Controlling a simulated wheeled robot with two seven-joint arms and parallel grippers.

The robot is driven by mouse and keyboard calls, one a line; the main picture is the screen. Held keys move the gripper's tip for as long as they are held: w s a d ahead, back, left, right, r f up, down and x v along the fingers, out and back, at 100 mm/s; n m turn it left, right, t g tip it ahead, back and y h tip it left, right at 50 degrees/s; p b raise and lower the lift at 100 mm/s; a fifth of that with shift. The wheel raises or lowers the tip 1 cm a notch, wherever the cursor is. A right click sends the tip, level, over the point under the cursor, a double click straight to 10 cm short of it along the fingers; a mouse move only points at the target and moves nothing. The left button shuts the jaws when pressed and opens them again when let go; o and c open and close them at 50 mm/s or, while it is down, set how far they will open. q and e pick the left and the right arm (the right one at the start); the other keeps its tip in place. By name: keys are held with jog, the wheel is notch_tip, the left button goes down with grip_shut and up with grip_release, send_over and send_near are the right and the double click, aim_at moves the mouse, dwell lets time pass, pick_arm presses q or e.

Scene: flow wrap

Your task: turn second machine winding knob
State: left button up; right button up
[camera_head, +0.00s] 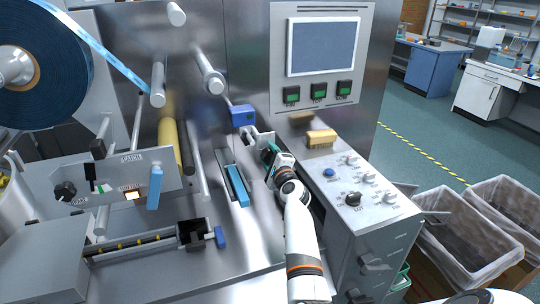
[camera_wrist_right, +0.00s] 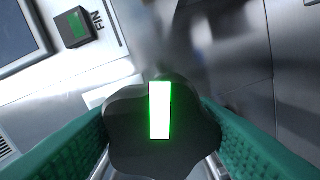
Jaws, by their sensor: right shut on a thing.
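The black lobed winding knob (camera_wrist_right: 130,125) fills the middle of the right wrist view, with a bright green-white strip lit across its face. The green ribbed fingers of my right gripper (camera_wrist_right: 158,112) are shut on its two sides. In the head view my right gripper (camera_head: 269,154) is at the machine's steel face, below the screen and beside the blue block. There the knob is mostly hidden by the gripper. My left gripper is in neither view.
A screen (camera_head: 323,47) with green-lit buttons is above my gripper. A control box (camera_head: 355,185) with several knobs is right of my right arm. A blue film roll (camera_head: 48,75) is at upper left, and a panel with another black knob (camera_head: 65,191) is below it. Lined bins (camera_head: 455,240) stand at right.

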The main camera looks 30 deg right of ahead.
dwell(0.5)
jog(key=o, duration=1)
jog(key=shift+c, duration=0.2)
jog(key=shift+s+a+p, duration=0.15)
jog(key=shift+s+p, duration=0.3)
jog(key=shift+s, duration=0.1)
jog(key=p+v, duration=0.3)
jog(key=v, duration=0.8)
jog(key=shift+p, duration=0.3)
jog(key=shift+w+f, duration=0.1)
